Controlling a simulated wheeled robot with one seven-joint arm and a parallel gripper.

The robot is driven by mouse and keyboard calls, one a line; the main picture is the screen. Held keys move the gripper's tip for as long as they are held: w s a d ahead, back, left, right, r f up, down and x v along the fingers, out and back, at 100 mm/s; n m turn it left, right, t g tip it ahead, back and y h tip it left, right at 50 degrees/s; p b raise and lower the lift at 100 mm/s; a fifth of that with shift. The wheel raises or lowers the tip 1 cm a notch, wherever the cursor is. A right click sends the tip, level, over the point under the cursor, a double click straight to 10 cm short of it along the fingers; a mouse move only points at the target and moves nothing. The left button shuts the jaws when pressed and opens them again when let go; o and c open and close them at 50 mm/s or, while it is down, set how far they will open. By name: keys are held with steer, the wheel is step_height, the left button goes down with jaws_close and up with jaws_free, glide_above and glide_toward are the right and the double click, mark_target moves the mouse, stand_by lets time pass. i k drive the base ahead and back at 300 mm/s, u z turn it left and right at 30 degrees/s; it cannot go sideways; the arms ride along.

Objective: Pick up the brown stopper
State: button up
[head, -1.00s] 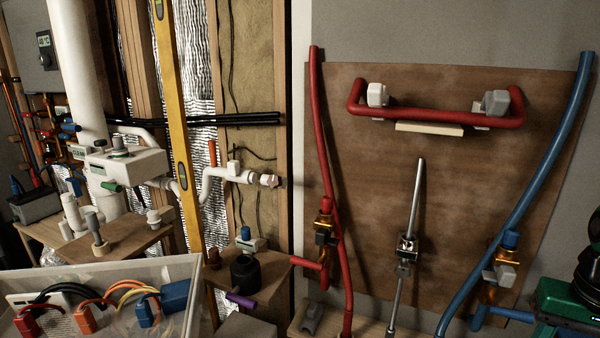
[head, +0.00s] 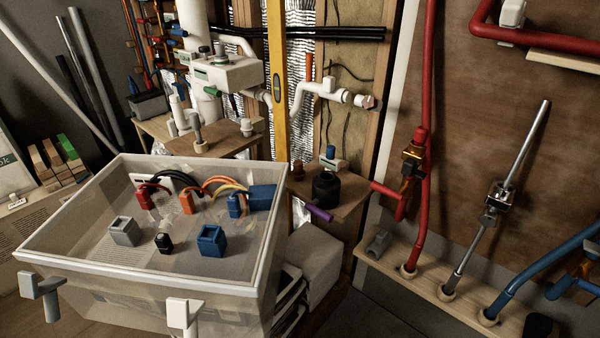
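A small reddish-brown piece (head: 297,170), which looks like the brown stopper, stands on a wooden shelf (head: 349,203) near the middle of the head view. It is at the shelf's left side, behind and left of a black cylinder (head: 326,188). A white piece with a blue top (head: 330,158) stands to its right. A purple bar (head: 319,213) sticks out in front of the black cylinder. The brown piece is small here, so its fine shape is hard to tell. My gripper is not in view.
A clear bin (head: 80,215) with coloured connectors and blocks stands in front, left of the shelf. A grey-white box (head: 313,257) sits below the shelf. A red pipe (head: 425,130) rises to the right. A yellow level (head: 278,80) stands behind.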

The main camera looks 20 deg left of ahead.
mark_target(298, 172)
steer(key=u, duration=2.4)
steer(key=k, duration=0.65)
steer(key=z, duration=0.8)
steer(key=i, duration=1)
